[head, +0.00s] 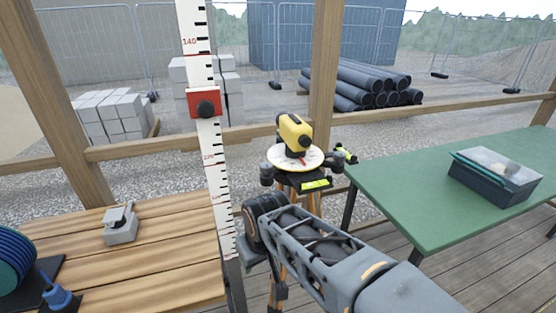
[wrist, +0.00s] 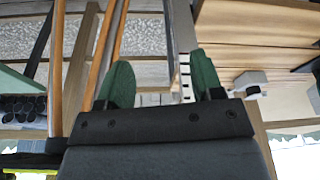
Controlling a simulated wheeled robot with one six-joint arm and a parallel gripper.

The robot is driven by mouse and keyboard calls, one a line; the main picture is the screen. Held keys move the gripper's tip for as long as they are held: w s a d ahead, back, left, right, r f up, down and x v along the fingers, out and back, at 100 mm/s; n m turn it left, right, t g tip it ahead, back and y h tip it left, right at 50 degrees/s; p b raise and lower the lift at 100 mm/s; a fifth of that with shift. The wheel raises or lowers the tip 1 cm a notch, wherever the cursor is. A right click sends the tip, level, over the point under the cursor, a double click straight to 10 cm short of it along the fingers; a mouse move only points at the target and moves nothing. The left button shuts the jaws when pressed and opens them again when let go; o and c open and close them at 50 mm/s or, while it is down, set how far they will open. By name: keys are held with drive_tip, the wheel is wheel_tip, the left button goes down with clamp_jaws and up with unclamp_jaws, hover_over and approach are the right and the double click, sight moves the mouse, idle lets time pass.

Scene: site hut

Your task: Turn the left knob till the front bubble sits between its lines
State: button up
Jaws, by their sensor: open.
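A yellow levelling instrument (head: 294,132) sits on a round white plate (head: 283,160) on an orange-legged tripod. The left knob (head: 267,173) is dark and sticks out left of the head. The front vial (head: 316,184) is a yellow-green strip on the dark front edge; its bubble and lines are too small to read. My arm crosses below the head in the head view, where my fingers cannot be made out. In the wrist view my gripper (wrist: 162,82) is open and empty, with two green fingers apart. It is beside the tripod legs (wrist: 100,50), not touching the knob.
A white measuring staff (head: 212,170) with a red clamp (head: 205,103) stands close left of the tripod. A wooden bench (head: 170,240) holds a grey block (head: 120,224). A green table (head: 420,190) with a dark lidded box (head: 495,178) stands right. A timber rail runs behind.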

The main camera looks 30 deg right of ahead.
sight(266, 164)
drive_tip(key=w+d+r+n+g+p, duration=0.1)
drive_tip(key=w+d+r+n+p, duration=0.15)
drive_tip(key=w+r, duration=0.45)
drive_tip(key=w+d+r+n+g+p, duration=0.1)
drive_tip(key=w+d+r+n+p, duration=0.2)
drive_tip(key=r, duration=0.8)
drive_tip(key=w+d+r+n+g+p, duration=0.1)
drive_tip(key=w+d+r+p, duration=0.35)
drive_tip(key=r, duration=0.45)
drive_tip(key=f, duration=1.3)
drive_tip(key=shift+w+f+b, duration=0.2)
drive_tip(key=shift+b, duration=0.2)
drive_tip(key=c, duration=0.9)
drive_tip(key=shift+m, duration=0.25)
